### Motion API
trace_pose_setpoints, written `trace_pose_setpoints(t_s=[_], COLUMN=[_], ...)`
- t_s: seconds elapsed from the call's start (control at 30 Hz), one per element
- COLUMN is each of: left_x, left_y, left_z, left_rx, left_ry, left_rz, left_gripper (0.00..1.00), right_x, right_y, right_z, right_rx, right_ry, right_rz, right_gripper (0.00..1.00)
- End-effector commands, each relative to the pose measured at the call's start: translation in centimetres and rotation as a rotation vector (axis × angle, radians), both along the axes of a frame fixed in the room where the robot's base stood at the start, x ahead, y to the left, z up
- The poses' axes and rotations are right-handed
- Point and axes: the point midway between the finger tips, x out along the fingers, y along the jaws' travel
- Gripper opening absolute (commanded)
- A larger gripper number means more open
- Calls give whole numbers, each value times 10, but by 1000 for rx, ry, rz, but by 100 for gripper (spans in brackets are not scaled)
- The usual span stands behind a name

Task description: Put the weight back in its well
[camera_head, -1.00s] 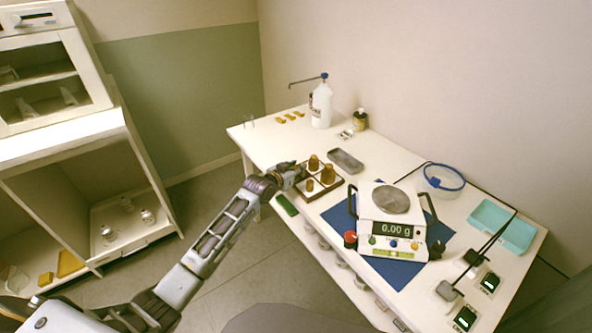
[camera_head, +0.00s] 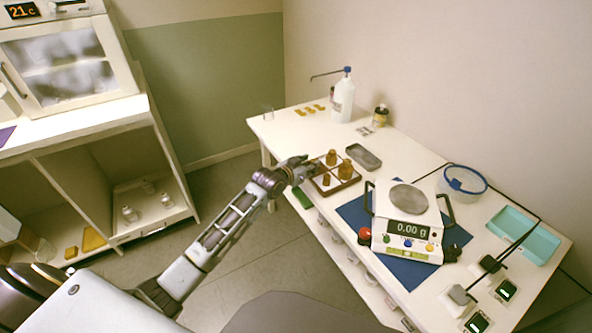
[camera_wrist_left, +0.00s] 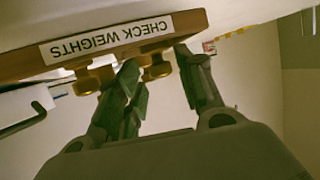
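The wooden weight tray (camera_head: 317,186) stands near the table's left edge in the head view. Brass weights sit in it: one at the back (camera_head: 331,156), a larger one at the right (camera_head: 346,169) and a small one at the front (camera_head: 326,180). My left gripper (camera_head: 306,167) is at the tray's left side. The wrist view is upside down; it shows the tray's "CHECK WEIGHTS" label (camera_wrist_left: 106,36) and brass weights (camera_wrist_left: 157,70). The left fingers (camera_wrist_left: 162,75) are apart, and I see nothing clamped between them. The right gripper is out of view.
A balance (camera_head: 408,228) reading 0.00 g stands on a blue mat. A grey dish (camera_head: 363,158) lies behind the tray. A cabinet is at the left.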

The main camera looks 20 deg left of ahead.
Motion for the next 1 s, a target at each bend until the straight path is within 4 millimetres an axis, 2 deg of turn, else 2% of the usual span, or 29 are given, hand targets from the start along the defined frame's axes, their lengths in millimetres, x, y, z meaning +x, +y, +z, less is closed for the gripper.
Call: trace_pose_setpoints(t_s=[0.27,0.7,1.0], left_x=[-25,-61,-74], left_y=[6,16,19], left_z=[9,23,28], left_rx=[2,1,1], left_ry=[0,1,0], left_rz=[-1,0,0], left_gripper=[37,37,37], right_x=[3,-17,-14], right_y=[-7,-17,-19], right_z=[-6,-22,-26], right_rx=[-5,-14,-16], right_ry=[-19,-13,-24], right_rz=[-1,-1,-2], right_gripper=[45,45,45])
